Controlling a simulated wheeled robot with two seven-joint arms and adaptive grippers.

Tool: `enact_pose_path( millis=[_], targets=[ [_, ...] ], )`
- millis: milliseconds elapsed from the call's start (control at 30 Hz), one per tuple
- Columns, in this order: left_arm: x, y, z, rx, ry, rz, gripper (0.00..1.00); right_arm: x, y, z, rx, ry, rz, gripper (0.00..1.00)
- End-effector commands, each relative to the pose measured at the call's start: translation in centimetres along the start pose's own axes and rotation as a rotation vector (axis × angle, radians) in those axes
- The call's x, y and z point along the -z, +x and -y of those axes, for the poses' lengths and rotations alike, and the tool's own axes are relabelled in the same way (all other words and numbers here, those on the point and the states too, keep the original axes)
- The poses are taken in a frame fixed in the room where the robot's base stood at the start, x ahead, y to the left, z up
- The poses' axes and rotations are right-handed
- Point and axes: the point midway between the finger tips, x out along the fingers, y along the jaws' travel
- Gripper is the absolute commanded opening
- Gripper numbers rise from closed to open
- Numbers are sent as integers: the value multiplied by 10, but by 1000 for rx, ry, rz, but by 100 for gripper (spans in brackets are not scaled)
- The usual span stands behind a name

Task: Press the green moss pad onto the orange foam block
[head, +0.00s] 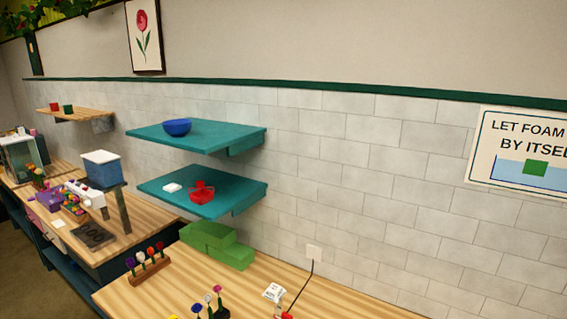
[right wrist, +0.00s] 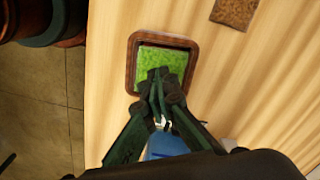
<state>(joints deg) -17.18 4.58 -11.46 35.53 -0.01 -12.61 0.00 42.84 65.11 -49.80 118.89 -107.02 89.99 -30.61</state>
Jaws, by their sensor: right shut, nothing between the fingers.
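The green moss pad (right wrist: 150,56) lies inside a square brown-rimmed dish (right wrist: 132,62) on the wooden bench in the right wrist view. My right gripper (right wrist: 157,77) is shut and empty, with its fingertips over the near part of the pad. I cannot tell whether the tips touch it. No orange foam block shows in either view; anything under the pad is hidden. My left gripper is in neither view.
A brown speckled square (right wrist: 235,12) lies on the bench beyond the dish. The bench edge and floor are at left. In the head view, green blocks (head: 217,243) sit against the wall, near a flower rack (head: 150,268) and a teal shelf (head: 240,198).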

Motion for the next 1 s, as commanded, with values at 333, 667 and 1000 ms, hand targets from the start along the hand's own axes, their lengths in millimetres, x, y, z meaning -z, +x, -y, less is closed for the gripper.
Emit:
enact_pose_path(
  millis=[333, 667, 1000],
  targets=[
    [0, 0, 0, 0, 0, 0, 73, 1, 4, -2, -7, 0, -2, 0],
    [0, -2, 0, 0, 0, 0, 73, 1, -3, -2, -6, 0, -3, 0],
    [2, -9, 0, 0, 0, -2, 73, 0, -22, -1, -2, 0, -1, 0]
  ],
)
